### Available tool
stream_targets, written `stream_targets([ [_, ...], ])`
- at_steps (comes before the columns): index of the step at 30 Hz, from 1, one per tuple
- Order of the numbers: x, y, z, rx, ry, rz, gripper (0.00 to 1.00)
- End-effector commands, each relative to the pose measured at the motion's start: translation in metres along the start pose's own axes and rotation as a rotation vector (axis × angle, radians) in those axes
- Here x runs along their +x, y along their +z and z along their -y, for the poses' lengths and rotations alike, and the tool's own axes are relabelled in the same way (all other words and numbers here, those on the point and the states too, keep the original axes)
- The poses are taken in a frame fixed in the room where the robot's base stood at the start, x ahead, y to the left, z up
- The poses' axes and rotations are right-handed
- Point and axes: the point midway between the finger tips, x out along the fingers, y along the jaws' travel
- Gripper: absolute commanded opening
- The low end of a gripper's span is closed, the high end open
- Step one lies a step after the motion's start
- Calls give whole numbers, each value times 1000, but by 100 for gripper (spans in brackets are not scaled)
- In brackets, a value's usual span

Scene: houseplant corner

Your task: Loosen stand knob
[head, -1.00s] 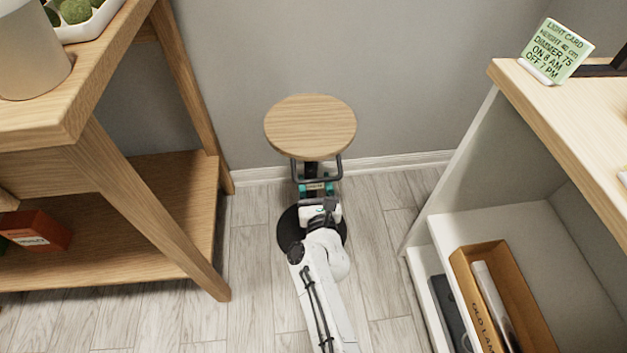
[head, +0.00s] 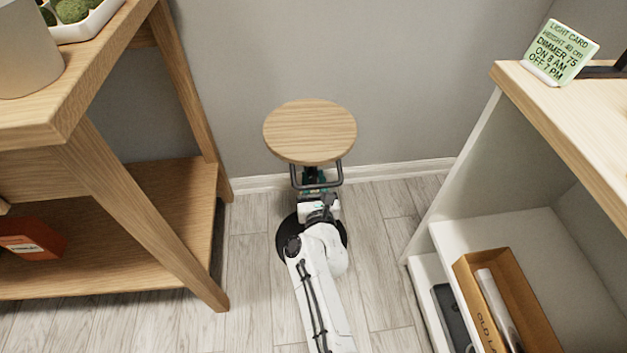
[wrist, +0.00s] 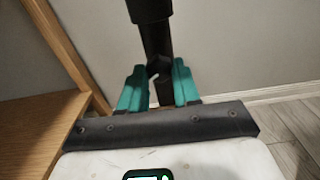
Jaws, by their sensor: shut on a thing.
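The plant stand has a round wooden top (head: 310,130), a black post (wrist: 156,40) and a round black base (head: 284,232) on the floor. My gripper (head: 314,177) is under the front edge of the top, at the post. In the wrist view its teal fingers (wrist: 158,88) stand either side of a small dark piece on the post, which I take to be the knob (wrist: 157,70). They are shut on it. The knob is mostly hidden by the fingers, and in the head view it cannot be made out.
A dark handle-like bar (head: 340,176) hangs below the top, close around my gripper. A wooden shelf unit (head: 150,215) stands left and a white cabinet (head: 450,180) right, holding a cardboard box (head: 468,272). A wall is close behind. Floor (head: 385,230) is clear on both sides.

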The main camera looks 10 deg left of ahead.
Motion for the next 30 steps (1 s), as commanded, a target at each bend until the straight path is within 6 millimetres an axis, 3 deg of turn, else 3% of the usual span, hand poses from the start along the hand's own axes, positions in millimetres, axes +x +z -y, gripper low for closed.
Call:
stream_targets([
  [6, 0, 0, 0, 0, 0, 0, 1],
  [17, 0, 0, 1, -68, -1, 0, 1],
  [30, 0, 0, 1, -422, 0, -2, 1],
])
